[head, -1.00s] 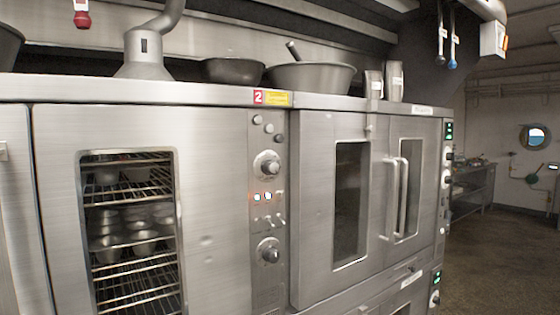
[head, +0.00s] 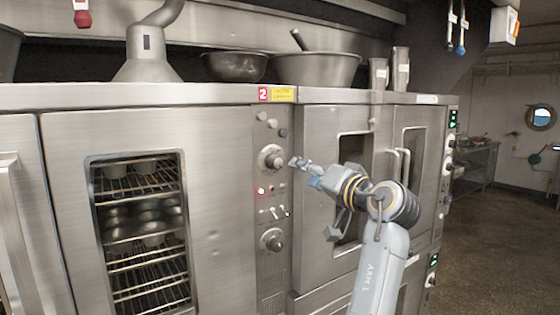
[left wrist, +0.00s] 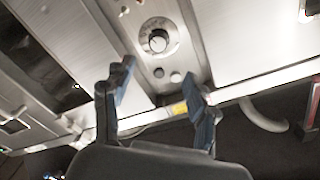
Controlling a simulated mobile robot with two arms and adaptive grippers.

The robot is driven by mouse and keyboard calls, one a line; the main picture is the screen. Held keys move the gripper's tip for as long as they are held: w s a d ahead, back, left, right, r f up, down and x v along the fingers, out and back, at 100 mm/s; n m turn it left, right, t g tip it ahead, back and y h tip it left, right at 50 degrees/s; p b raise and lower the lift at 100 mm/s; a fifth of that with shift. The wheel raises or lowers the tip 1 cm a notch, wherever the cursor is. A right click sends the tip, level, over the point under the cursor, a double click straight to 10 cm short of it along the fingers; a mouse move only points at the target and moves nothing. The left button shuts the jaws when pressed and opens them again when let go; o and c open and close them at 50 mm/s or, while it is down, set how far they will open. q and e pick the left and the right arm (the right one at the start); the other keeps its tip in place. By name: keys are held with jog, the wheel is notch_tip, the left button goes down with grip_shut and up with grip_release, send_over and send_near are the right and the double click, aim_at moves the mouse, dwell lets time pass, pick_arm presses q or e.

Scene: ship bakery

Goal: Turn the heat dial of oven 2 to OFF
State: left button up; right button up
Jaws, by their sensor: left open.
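Oven 2 is a steel oven with a red "2" label (head: 263,94) above its narrow control panel. The panel has an upper round dial (head: 270,158) and a lower round dial (head: 272,240). Their markings are too small to read, so I cannot tell which is the heat dial. My left gripper (head: 314,195) is open and empty, to the right of the panel, with one finger close to the upper dial. In the left wrist view, a dial (left wrist: 157,41) lies beyond the spread fingers of the gripper (left wrist: 159,78), apart from them. My right gripper is not in view.
Oven door handles (head: 402,165) stick out to the right. Bowls (head: 315,69) stand on top. Open floor (head: 505,225) lies at the right.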

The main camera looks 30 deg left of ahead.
aim_at(278, 164)
pick_arm(q)
jog(key=p+x, duration=0.4)
jog(key=x, duration=0.7)
jog(key=shift+w+a+p, duration=0.1)
jog(key=shift+w+p, duration=0.1)
jog(key=shift+p, duration=0.2)
jog(key=shift+w+a+f, duration=0.2)
jog(key=shift+w+a, duration=0.05)
jog(key=shift+a, duration=0.2)
